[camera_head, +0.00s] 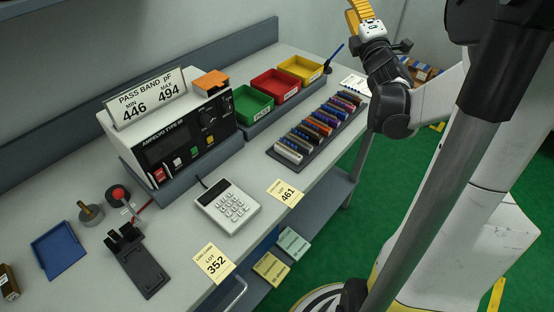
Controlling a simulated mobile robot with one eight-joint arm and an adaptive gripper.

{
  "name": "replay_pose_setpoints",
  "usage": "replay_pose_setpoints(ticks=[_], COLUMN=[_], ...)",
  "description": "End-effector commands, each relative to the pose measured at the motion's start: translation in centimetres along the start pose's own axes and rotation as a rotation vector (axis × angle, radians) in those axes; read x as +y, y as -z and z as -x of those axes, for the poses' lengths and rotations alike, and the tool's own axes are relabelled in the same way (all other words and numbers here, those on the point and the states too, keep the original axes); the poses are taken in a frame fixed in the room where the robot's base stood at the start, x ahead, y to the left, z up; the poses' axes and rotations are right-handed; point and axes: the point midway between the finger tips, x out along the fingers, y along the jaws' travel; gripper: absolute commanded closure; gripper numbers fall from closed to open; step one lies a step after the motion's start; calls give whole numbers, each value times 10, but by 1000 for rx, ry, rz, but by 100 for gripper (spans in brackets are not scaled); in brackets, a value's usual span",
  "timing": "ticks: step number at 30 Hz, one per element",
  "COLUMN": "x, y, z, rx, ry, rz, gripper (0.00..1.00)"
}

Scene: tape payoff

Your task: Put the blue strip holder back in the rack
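The rack (272,153) is a long dark tray on the right part of the bench. Several narrow strip holders of different colours stand side by side in it, white at the near end and darker towards the far end. Some holders in the row look blue or purple (324,117), but they are too small to tell apart surely. No separate blue strip holder shows clearly outside the rack. My gripper (357,12) is at the top edge, above and beyond the rack, with yellow fingers partly cut off by the frame. Whether it is open or holds anything does not show.
A flat blue tray (60,250), a black fixture (137,262) and a dark labelled block (8,282) lie at the left. A meter (175,135), a keypad (228,206) and green (251,105), red (276,88) and yellow (301,70) bins stand on the bench. Lot cards lie near the front edge.

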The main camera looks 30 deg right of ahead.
Motion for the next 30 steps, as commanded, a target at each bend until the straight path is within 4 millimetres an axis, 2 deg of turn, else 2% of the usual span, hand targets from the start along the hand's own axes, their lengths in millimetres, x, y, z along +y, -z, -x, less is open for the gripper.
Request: replay_pose_setpoints(ticks=[1, 3, 5, 7, 11, 12, 15, 18, 22, 30], x=[14, 18, 16, 8, -14, -20, -30, -35, -36, -37], y=[19, 41, 65, 99, 170, 191, 232, 256, 270, 271], z=[6, 22, 44, 79, 170, 201, 273, 324, 356, 360], rx=[-36, -103, -158, -220, -343, -382, -471, -540, -587, -598], ry=[56, 162, 266, 407, 715, 814, 1032, 1185, 1282, 1296], rz=[-151, -384, -580, -799, -1142, -1222, -1359, -1422, -1450, -1454], gripper=[73, 73, 73, 73, 73, 73, 73, 73, 73, 73])
